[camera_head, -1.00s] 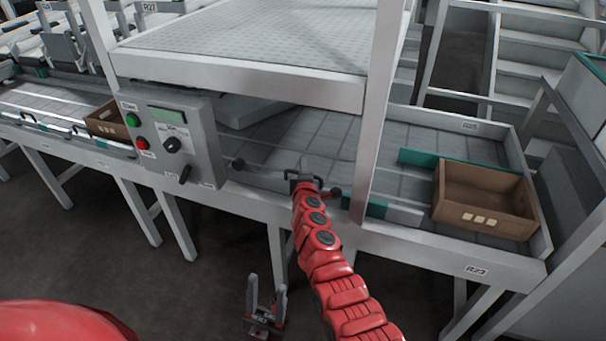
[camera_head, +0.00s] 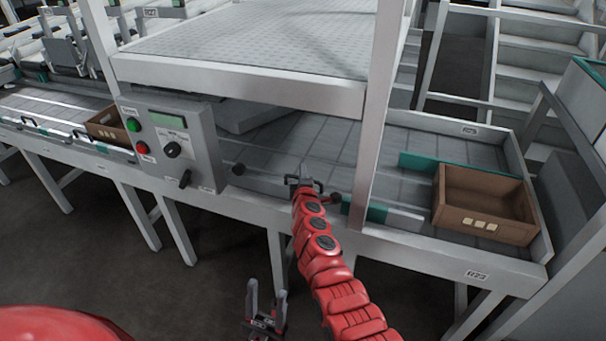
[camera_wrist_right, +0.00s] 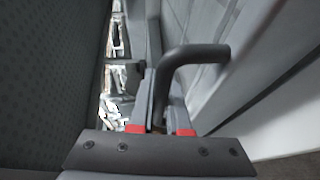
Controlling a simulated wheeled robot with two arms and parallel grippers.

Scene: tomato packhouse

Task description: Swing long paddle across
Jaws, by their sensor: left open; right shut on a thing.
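My right gripper (camera_head: 304,182) is at the belt's front edge, between the control box and the post. It is shut on a dark bent handle (camera_wrist_right: 192,55), which shows between its red-padded fingers in the right wrist view. A pale bar with a teal part (camera_head: 376,214) lies low along the front edge, right of the gripper. A second teal strip (camera_head: 430,161) lies further back on the belt. I cannot tell which is the long paddle, nor how the handle joins it. My left gripper (camera_head: 267,302) is open and empty, low in front of the frame.
A brown crate (camera_head: 484,229) stands at the belt's right end, another (camera_head: 104,125) at the left. A control box (camera_head: 172,148) with green and red buttons stands left of my right gripper.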

